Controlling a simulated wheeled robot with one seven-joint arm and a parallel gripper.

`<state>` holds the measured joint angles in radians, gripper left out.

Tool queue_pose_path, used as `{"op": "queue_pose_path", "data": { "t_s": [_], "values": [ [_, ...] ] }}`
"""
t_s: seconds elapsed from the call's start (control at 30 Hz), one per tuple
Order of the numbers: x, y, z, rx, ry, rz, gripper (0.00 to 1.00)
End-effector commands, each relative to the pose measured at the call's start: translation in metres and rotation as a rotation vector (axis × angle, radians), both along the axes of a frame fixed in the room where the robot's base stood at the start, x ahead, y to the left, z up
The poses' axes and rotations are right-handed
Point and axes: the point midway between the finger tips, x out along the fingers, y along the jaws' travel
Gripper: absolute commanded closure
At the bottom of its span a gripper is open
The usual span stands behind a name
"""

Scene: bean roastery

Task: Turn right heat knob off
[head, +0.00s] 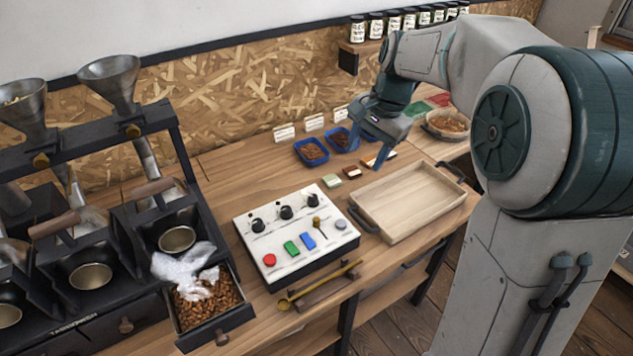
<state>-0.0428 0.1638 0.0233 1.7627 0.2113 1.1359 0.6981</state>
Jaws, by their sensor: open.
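The white control panel (292,262) sits on the wooden counter, left of centre. A row of three black knobs runs along its back part. The rightmost knob (313,199) is at the panel's back right; its pointer direction is too small to tell. The middle knob (285,212) and the left knob (257,225) are beside it. My gripper (366,156) is open and points down above the counter, behind and to the right of the panel. It appears empty and apart from the knobs.
An empty wooden tray (412,203) stands right of the panel. A brass scoop (320,285) lies in front. The dark roaster (150,195) and a bean drawer (215,335) stand left.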

Motion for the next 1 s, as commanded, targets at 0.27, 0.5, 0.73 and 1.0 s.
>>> {"op": "queue_pose_path", "data": {
  "t_s": [0.27, 0.5, 0.73, 1.0],
  "values": [
    [0.086, 0.033, -0.063, 0.096, 0.181, -0.262, 0.47],
    [0.128, 0.054, -0.111, 0.141, 0.304, -0.425, 0.47],
    [0.139, 0.062, -0.129, 0.153, 0.344, -0.478, 0.47],
    [0.133, 0.077, -0.167, 0.151, 0.349, -0.480, 0.47]
  ]
}}
